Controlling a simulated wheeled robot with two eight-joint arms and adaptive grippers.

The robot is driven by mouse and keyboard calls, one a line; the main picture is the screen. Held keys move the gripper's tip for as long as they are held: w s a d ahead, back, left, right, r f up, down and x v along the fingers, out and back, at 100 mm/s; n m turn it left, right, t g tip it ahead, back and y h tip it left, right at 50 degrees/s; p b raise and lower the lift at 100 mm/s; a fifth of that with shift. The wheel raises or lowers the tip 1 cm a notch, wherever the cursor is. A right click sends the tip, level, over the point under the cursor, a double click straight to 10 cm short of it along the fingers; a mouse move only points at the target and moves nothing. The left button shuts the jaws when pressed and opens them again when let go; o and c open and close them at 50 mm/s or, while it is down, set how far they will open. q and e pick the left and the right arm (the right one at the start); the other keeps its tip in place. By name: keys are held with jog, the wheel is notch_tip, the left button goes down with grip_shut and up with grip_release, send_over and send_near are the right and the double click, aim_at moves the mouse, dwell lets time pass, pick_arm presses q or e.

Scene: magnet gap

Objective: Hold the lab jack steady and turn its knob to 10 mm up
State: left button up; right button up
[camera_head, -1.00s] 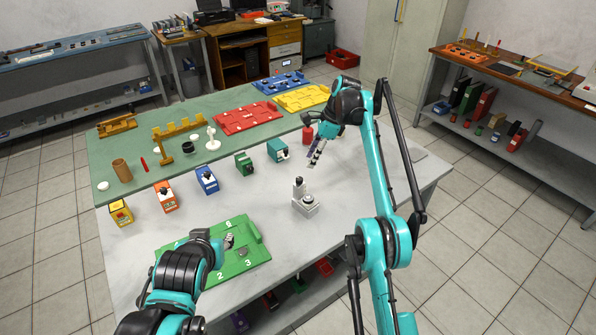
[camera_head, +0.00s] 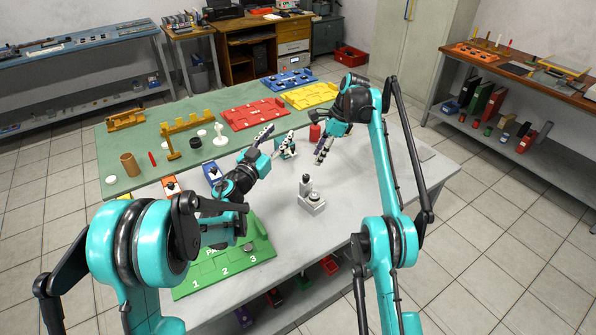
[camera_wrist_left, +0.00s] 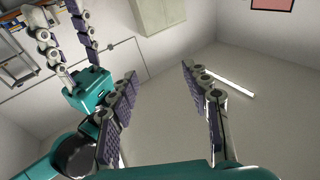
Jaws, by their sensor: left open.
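A small pale device with an upright post and a round dark-rimmed part (camera_head: 312,203) stands upright on the grey tabletop in the head view. It looks like the lab jack, but its knob and scale are too small to read. My left gripper (camera_head: 275,140) is open and empty, beyond and left of it, raised over the table. Its spread fingers show in the left wrist view (camera_wrist_left: 159,72). My right gripper (camera_head: 322,153) hangs behind and slightly right of the device, apart from it. The left wrist view shows its two fingers spread and empty (camera_wrist_left: 62,22).
A green numbered board (camera_head: 225,262) lies front left. Coloured boxes, including an orange one (camera_head: 171,187) and a blue one (camera_head: 212,173), stand along the middle, partly behind my left arm. Red (camera_head: 255,117) and yellow (camera_head: 311,95) trays lie at the back. The table's right side is clear.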

pick_arm(q)
jog(key=d+f+m+g+h, duration=0.35)
jog(key=d+f+g, duration=0.2)
jog(key=f, duration=0.75)
send_near(310, 180)
jog(key=shift+t+h, duration=0.25)
jog(key=shift+h, duration=0.2)
jog(key=w+d, duration=0.1)
jog(key=w, duration=0.1)
jog(key=w+d+f, duration=0.1)
jog(key=w+d, duration=0.1)
jog(key=shift+f, duration=0.2)
jog(key=x, duration=0.6)
jog(key=shift+w+d+f, duration=0.15)
jog(key=shift+f, duration=0.1)
jog(key=shift+w+d, duration=0.35)
jog(key=shift+w, duration=0.05)
grip_shut()
